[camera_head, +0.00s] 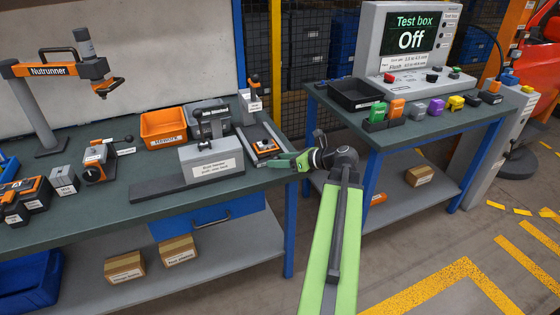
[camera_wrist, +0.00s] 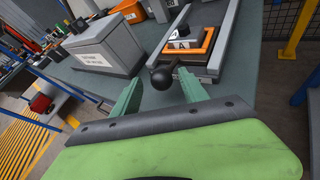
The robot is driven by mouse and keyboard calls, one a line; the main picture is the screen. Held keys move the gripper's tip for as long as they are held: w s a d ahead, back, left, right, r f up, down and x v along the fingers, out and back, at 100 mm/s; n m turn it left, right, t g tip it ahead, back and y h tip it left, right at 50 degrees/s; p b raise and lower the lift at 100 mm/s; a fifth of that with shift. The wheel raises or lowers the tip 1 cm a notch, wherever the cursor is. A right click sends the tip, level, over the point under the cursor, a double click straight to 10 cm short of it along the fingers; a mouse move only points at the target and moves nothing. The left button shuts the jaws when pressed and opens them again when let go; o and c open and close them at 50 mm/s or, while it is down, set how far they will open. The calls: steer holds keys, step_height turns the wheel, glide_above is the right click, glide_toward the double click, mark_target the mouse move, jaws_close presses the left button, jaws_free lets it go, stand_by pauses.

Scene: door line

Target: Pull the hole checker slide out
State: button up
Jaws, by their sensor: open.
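The hole checker appears to be the grey railed fixture (camera_head: 277,137) at the right end of the long bench; its label is too small to read. Its slide carries an orange and black part (camera_head: 265,147). In the wrist view, the grey rails (camera_wrist: 222,45) flank this orange-framed part (camera_wrist: 190,43), and a black ball knob (camera_wrist: 163,78) sticks out at the near end. My gripper (camera_head: 285,161) is at the bench's right edge. In the wrist view, its green fingers (camera_wrist: 160,85) are open, one on each side of the knob. I cannot tell whether either touches it.
A grey block-shaped fixture (camera_head: 211,159) stands left of the checker, with an orange bin (camera_head: 163,127) behind. The test box (camera_head: 405,45), reading "Off", stands on the second bench (camera_head: 345,119) to the right. The floor between and before the benches is clear.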

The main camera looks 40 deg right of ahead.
steer(key=p+v, duration=0.6)
steer(key=v, duration=1.1)
steer(key=shift+s, duration=0.25)
steer(key=w+a+r+n+g+y+p, duration=0.1)
steer(key=w+a+n+g+y+p, duration=0.25)
steer(key=w+a, duration=0.85)
steer(key=w+a+r+n+g+y+p, duration=0.15)
steer(key=w+a+n, duration=0.25)
steer(key=w+a, duration=0.75)
steer(key=s+a+f+n+g+h+p, duration=0.1)
steer(key=a+f+n+g+p, duration=0.3)
steer(key=a, duration=0.6)
steer(key=s+a+n+g+h+b, duration=0.1)
steer(key=s+a+n, duration=0.1)
steer(key=a+n, duration=0.6)
steer(key=s+a+f+n+g+h+p, duration=0.1)
steer(key=a+f+n+g+h+p, duration=0.15)
steer(key=a, duration=0.95)
steer(key=d+f+n+h, duration=0.1)
steer(key=d+n+h, duration=0.3)
steer(key=n, duration=0.9)
steer(key=s+d, duration=0.1)
steer(key=d, duration=0.1)
steer(key=shift+d+f+b, duration=0.2)
steer(key=shift+d+b, duration=0.15)
